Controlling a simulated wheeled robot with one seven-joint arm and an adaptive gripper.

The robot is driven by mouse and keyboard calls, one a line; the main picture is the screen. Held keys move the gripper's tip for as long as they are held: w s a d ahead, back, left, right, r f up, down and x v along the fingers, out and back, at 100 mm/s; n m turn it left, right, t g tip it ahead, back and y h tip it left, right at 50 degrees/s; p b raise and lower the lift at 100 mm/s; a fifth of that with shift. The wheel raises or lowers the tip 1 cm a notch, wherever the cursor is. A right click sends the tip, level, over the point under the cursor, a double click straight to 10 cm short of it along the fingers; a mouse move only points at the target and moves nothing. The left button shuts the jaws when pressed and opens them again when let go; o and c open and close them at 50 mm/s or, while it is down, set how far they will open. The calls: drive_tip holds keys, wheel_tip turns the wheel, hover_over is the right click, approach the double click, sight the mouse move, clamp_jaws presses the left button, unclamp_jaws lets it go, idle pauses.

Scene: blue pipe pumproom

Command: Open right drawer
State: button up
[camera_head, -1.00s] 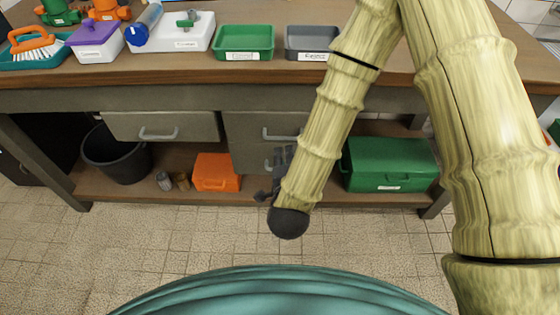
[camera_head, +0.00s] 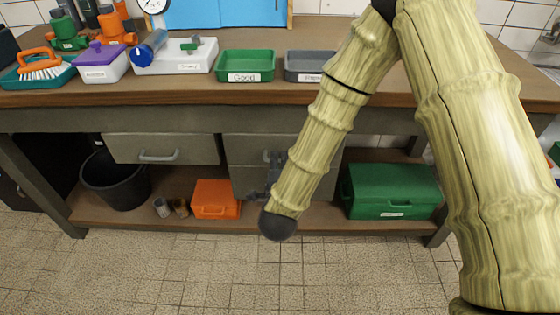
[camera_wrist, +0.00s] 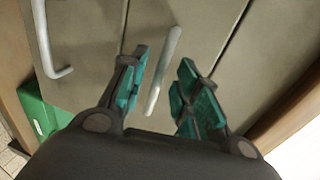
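The right drawer (camera_head: 250,150) is the upper grey front of the right-hand stack under the bench, and it looks shut. Its bar handle (camera_head: 266,156) is partly hidden by my gripper and forearm. In the wrist view this handle (camera_wrist: 163,70) lies between the two teal-padded fingers of my gripper (camera_wrist: 163,60), with space on both sides. My gripper is open and holds nothing; it also shows small and dark in the head view (camera_head: 275,168). A second handle (camera_wrist: 48,45), on the lower drawer front, shows at the left of the wrist view.
A left drawer (camera_head: 160,149) is shut. The lower shelf holds a black bucket (camera_head: 114,181), an orange box (camera_head: 215,199) and a green box (camera_head: 391,191). Trays (camera_head: 245,65) and cleaning items stand on the bench top. The tiled floor (camera_head: 200,262) in front is clear.

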drive_tip(key=shift+x, duration=1.15)
clamp_jaws()
